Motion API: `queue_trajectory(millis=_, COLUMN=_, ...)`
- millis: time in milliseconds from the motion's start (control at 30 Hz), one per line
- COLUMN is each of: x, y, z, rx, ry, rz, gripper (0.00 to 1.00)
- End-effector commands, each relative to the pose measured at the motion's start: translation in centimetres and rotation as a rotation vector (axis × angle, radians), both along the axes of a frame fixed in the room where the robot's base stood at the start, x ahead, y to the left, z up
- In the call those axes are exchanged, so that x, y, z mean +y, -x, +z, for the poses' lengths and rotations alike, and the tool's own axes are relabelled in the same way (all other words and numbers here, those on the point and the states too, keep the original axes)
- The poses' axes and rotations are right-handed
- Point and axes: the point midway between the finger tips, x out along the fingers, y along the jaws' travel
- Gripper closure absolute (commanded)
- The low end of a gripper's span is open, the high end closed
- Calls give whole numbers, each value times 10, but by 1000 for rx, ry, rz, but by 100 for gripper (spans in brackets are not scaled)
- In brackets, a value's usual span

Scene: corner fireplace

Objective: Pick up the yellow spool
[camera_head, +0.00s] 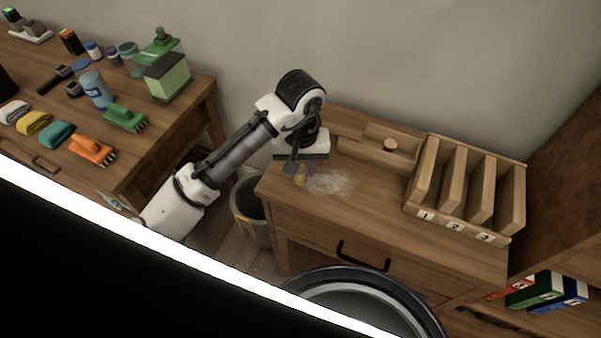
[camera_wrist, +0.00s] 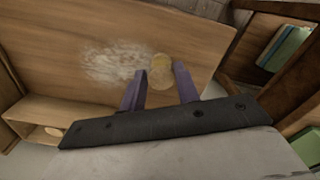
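The yellow spool (camera_head: 301,181) stands near the left front edge of the wooden cabinet top (camera_head: 375,205). In the wrist view the spool (camera_wrist: 160,70) shows its round pale-yellow end between the tips of my gripper's two purple fingers (camera_wrist: 161,72). The fingers are apart, one on each side of the spool, with the spool at or just past the tips. I cannot tell whether either finger touches it. In the head view my gripper (camera_head: 301,170) points down right over the spool, and its fingers are partly hidden by the wrist.
A pale dusty patch (camera_head: 331,183) lies right of the spool. A numbered wooden divider rack (camera_head: 465,232) stands at the cabinet's right, and a small round piece (camera_head: 390,145) lies at the back. A bin (camera_head: 246,222) stands left of the cabinet. A cluttered workbench (camera_head: 150,135) is farther left.

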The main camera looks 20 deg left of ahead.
Motion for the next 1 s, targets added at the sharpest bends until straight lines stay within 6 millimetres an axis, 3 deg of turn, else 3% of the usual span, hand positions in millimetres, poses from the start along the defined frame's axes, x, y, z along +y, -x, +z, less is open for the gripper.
queue_trajectory(millis=33, x=0, y=0, z=0, rx=0, ry=0, rz=0, gripper=75)
queue_trajectory(millis=200, x=0, y=0, z=0, rx=0, ry=0, rz=0, gripper=95)
queue_trajectory(millis=467, x=0, y=0, z=2, rx=0, ry=0, rz=0, gripper=95)
queue_trajectory(millis=633, x=0, y=0, z=13, rx=-1, ry=-1, rz=0, gripper=95)
queue_trajectory(millis=767, x=1, y=-1, z=37, rx=-2, ry=-4, rz=-2, gripper=95)
queue_trajectory(millis=1000, x=1, y=-1, z=106, rx=-2, ry=-8, rz=0, gripper=95)
